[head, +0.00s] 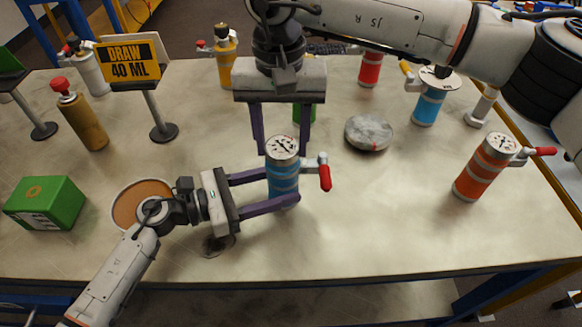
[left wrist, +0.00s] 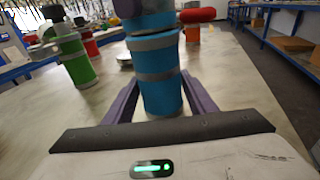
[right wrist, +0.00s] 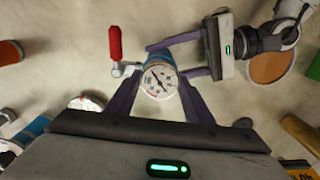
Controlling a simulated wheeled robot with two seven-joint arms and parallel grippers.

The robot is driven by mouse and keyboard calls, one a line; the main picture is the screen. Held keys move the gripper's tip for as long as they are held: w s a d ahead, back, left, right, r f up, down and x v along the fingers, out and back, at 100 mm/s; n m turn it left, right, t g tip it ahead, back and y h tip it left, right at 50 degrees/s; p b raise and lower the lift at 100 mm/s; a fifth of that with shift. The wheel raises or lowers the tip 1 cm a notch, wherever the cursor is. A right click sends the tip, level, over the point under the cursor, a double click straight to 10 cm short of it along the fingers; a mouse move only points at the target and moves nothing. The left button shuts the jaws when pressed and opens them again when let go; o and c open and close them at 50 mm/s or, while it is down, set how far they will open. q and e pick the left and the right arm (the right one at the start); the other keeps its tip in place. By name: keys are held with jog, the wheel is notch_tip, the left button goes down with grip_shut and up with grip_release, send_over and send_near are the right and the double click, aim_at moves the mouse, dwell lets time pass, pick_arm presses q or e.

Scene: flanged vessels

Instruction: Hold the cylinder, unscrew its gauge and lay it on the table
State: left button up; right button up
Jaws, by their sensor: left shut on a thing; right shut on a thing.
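The blue cylinder (head: 284,184) stands upright on the table, with grey bands and a red-handled side valve (head: 324,172). Its round white gauge (head: 283,146) sits on top, dial facing up; the dial also shows in the right wrist view (right wrist: 159,81). My left gripper (head: 283,188) is shut on the cylinder's body from the left, one finger on each side; the left wrist view shows the banded body (left wrist: 158,75) between the fingers. My right gripper (head: 282,150) reaches down from above and is shut on the gauge. The thread under the gauge is hidden.
An orange gauged cylinder (head: 481,168) stands at right; another blue one (head: 428,105) is behind it. A grey disc (head: 368,134), a cork-coloured disc (head: 128,204), a green box (head: 45,203) and a sign (head: 130,62) stand around. The table's right front is clear.

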jog(key=n, duration=0.6)
jog(key=shift+s, duration=0.1)
jog(key=n, duration=0.5)
jog(key=o, duration=1.1)
jog(key=shift+o, duration=0.2)
